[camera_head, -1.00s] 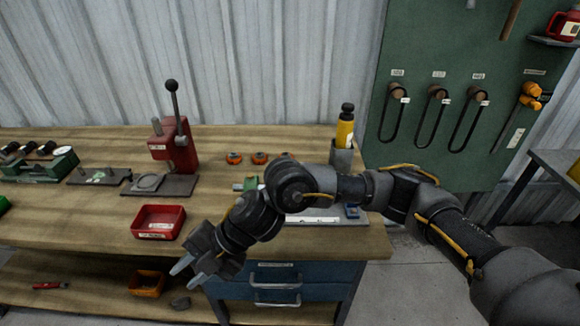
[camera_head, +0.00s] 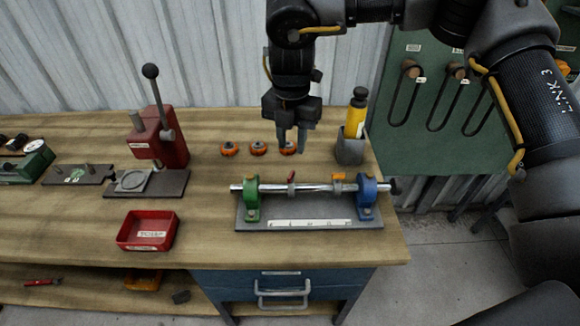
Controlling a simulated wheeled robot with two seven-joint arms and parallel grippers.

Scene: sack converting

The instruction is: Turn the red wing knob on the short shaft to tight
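A small red wing knob (camera_head: 291,177) sits on the steel shaft (camera_head: 312,188), which runs between a green bracket (camera_head: 251,198) and a blue bracket (camera_head: 368,191) on a grey base plate. An orange piece (camera_head: 338,178) sits on the same shaft, further right. My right gripper (camera_head: 291,146) points down above and behind the red knob, apart from it. Its two fingers are spread with nothing between them, and they partly cover an orange ring behind. My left gripper is not in view.
Several orange-and-dark rings (camera_head: 258,149) lie behind the shaft. A grey cup (camera_head: 350,149) with a yellow bottle stands to the right. A red lever press (camera_head: 158,140) and a red tray (camera_head: 148,231) are to the left. Bare bench lies between tray and base plate.

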